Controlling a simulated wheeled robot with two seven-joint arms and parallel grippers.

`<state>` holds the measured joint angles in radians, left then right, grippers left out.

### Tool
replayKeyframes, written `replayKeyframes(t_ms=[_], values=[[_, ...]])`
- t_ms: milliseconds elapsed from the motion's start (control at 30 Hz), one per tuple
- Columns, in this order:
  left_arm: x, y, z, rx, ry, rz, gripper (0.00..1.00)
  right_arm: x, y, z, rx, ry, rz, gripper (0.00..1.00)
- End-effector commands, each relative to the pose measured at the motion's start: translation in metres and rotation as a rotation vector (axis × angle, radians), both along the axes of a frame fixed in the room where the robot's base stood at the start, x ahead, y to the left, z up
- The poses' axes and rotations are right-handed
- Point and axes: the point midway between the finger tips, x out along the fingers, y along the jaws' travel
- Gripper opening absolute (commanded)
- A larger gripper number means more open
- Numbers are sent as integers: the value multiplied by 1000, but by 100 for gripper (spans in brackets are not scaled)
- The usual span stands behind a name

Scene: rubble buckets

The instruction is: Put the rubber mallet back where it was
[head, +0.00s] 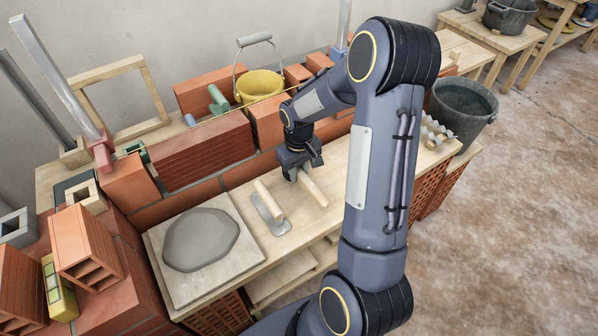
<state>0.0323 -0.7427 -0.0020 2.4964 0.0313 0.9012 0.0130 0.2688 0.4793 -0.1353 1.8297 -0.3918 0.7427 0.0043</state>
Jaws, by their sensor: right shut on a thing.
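My right gripper (300,168) points down over the wooden bench, just right of the trowel. It is shut on the rubber mallet (314,189), of which a pale wooden handle shows, slanting toward the front right. The mallet's head is hidden or cannot be told from the dark gripper. The handle is at or just above the bench top; I cannot tell whether it touches. My left gripper is not in view.
A trowel (269,207) with a wooden handle lies close left of the mallet. A mortar board (161,256) bears grey mortar (200,239). A low brick wall (203,152) runs behind, with a yellow bucket (259,87). A dark bucket (463,107) stands right.

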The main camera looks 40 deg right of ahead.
Motion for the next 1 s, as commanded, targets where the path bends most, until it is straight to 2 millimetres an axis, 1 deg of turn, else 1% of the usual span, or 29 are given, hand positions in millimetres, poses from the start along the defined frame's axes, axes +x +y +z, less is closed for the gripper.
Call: replayKeyframes(t_ms=[233, 367, 400, 533, 833, 933, 1000], values=[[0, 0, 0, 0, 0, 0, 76, 0, 0, -1, -1, -3, 0, 0], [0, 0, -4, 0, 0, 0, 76, 0, 0, -5, -1, -2, 0, 0], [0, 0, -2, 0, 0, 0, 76, 0, 0, -4, -1, -1, 0, 29], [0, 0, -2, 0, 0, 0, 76, 0, 0, -4, -1, -1, 0, 45], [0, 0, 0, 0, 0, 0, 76, 0, 0, -1, -1, -1, 0, 45], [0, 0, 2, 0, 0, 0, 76, 1, 0, 7, -1, -4, 0, 45], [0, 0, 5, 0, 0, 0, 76, 1, -1, 18, -3, -5, 0, 45]])
